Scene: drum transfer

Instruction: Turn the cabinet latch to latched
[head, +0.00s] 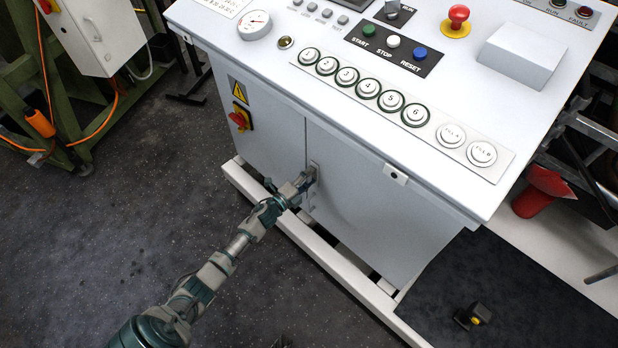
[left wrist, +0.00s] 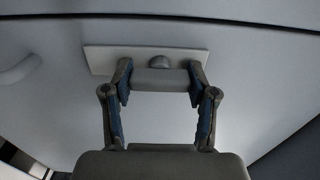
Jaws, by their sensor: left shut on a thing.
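The cabinet (head: 360,200) is a pale grey control desk with doors on its front. Its latch (head: 313,172) sits on the front near the gap between the doors. My left gripper (head: 304,182) is at the latch, with the arm reaching in from the lower left. In the left wrist view the two fingers of my left gripper (left wrist: 160,80) are closed on the ends of a grey latch handle (left wrist: 160,81), which lies level in that picture. Behind it are a light backing plate (left wrist: 105,60) and a round knob (left wrist: 159,61). My right gripper is not in view.
The sloping panel (head: 270,60) above the doors carries buttons, a gauge and a red emergency stop (head: 457,17). A white base rail (head: 310,250) runs along the floor.

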